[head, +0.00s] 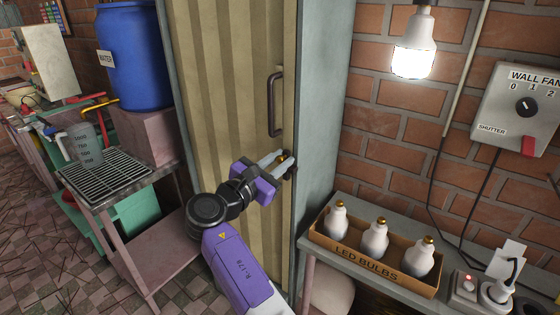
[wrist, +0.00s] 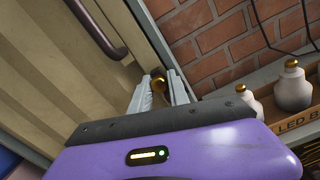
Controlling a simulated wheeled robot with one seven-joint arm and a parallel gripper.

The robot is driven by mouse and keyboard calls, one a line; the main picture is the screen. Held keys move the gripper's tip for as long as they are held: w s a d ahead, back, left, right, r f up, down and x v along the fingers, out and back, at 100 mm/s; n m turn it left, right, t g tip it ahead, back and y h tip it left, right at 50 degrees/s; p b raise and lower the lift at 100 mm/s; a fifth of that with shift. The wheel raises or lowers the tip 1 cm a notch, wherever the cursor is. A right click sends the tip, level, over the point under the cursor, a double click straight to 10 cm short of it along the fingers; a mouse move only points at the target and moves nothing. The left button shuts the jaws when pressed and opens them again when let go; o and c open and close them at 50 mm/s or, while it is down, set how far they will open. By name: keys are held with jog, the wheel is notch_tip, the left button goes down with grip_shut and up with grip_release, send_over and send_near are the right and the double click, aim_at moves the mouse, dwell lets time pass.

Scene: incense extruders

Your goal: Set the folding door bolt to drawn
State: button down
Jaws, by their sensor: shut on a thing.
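The folding door (head: 232,100) is beige and ribbed, set in a grey frame, and looks closed. A dark pull handle (head: 276,102) is on its right side. Below the handle, at the door's right edge, is the bolt (head: 290,164), with a brass knob on a dark mount. My gripper (head: 276,160) is shut on the brass knob. In the wrist view the knob (wrist: 158,86) sits between the two grey fingers, with the dark handle (wrist: 98,28) to the upper left. The fingers hide part of the bolt, so I cannot tell its exact position.
A shelf at the right holds a cardboard box of LED bulbs (head: 372,262) and several plugs. A lit bulb (head: 413,55) hangs above, beside a wall fan switch box (head: 522,105). A blue water barrel (head: 135,55) and a rack with a jug (head: 86,145) stand at the left.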

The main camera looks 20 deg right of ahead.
aim_at(288, 144)
jog(key=shift+a+r, duration=0.1)
jog(key=shift+r, duration=0.05)
notch_tip(288, 144, up, 3)
jog(key=p, duration=0.3)
jog(key=c, duration=1.3)
grip_release()
jog(key=shift+f, duration=0.2)
jog(key=v, duration=0.7)
jog(key=shift+s+a, duration=0.25)
jog(key=shift+c, duration=0.4)
